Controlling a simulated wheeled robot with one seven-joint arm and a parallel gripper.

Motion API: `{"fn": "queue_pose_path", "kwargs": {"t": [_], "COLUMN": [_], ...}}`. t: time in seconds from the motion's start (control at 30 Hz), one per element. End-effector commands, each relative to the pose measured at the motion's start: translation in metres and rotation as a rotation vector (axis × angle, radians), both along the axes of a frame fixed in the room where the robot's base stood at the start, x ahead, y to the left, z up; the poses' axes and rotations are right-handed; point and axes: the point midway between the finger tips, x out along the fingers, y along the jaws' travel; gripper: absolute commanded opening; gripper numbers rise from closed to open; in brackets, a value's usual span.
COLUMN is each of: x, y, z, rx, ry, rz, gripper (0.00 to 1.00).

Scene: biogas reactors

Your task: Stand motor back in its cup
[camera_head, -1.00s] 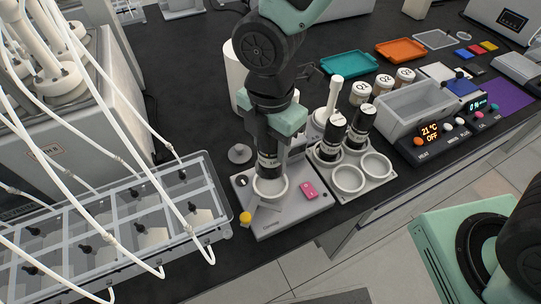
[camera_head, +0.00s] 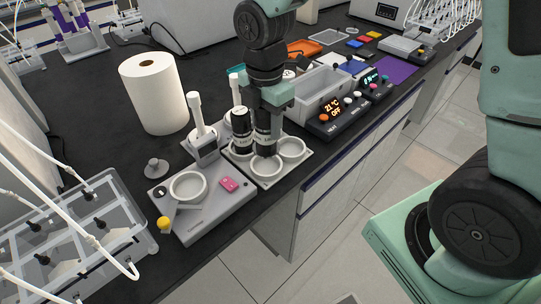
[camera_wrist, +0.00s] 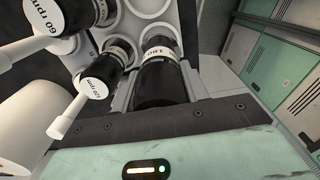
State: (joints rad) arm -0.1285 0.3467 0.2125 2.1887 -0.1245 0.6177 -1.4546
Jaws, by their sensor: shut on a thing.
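My gripper (camera_head: 266,112) is shut on a black motor (camera_head: 264,137) with a white band, held roughly upright over the four-cup tray (camera_head: 270,183). The held motor (camera_wrist: 160,82) also shows between my fingers in the wrist view. Its lower end is at the front cup (camera_head: 265,172); I cannot tell whether it is inside the rim or just above. The right cup (camera_head: 291,148) is empty. Another black motor (camera_head: 240,133) stands at the tray's left.
A grey device (camera_head: 215,208) with an empty ring cup (camera_head: 188,187) and pink display stands left of the tray. The bench edge is close in front.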

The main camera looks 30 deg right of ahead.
Motion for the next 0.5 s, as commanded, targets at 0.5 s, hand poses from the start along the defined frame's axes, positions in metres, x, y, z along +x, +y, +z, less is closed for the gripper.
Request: {"fn": "queue_pose_path", "kwargs": {"t": [0.5], "x": [-0.001], "y": [0.001], "z": [-0.063], "rx": [0.000], "ry": [0.001], "rz": [0.001], "gripper": [0.03]}}
